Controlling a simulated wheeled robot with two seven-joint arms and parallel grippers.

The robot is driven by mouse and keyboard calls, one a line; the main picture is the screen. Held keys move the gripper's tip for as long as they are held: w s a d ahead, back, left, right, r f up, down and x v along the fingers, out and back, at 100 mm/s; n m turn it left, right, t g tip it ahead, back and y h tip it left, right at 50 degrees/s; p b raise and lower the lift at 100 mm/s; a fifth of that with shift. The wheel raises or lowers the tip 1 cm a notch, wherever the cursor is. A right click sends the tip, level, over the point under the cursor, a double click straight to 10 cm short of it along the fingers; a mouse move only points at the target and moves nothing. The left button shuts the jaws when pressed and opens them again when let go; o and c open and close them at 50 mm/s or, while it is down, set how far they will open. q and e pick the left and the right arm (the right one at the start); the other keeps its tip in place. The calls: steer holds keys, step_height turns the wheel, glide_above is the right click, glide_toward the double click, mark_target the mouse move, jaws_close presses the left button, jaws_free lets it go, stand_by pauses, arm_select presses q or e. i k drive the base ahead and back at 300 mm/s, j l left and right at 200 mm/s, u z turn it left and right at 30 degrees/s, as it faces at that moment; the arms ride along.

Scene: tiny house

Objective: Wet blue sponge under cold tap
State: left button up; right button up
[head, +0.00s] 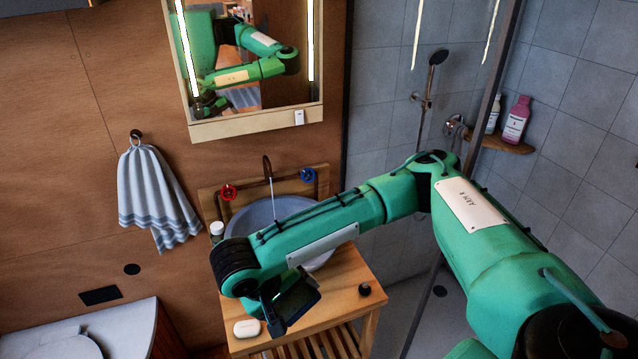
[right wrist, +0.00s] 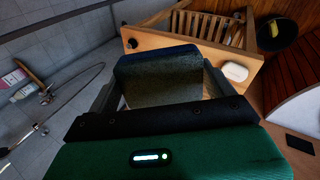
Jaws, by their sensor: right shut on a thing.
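My right gripper (head: 284,306) hangs over the front of the wooden washstand, before the basin. It is shut on the blue sponge (head: 300,298), which looks dark in the head view. In the right wrist view the sponge (right wrist: 160,82) fills the space between the fingers. The round grey basin (head: 262,212) is partly hidden behind my right forearm. The brown tap (head: 267,166) stands behind it, with a thin pale stream below its spout. A blue knob (head: 307,175) is right of the tap and a red knob (head: 228,192) is left. My left gripper is not in view.
A white soap bar (head: 247,328) and a small dark knob-like object (head: 365,289) are on the washstand (head: 346,272). A small bottle (head: 217,230) stands left of the basin. A mirror (head: 252,60) hangs above, a striped towel (head: 153,190) at left.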

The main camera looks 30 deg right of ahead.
mark_target(308, 174)
steer(key=k+z, duration=0.1)
steer(key=z, duration=0.3)
steer(key=k+z, duration=0.1)
steer(key=z, duration=0.7)
steer(key=k+l, duration=0.05)
steer(key=l, duration=0.05)
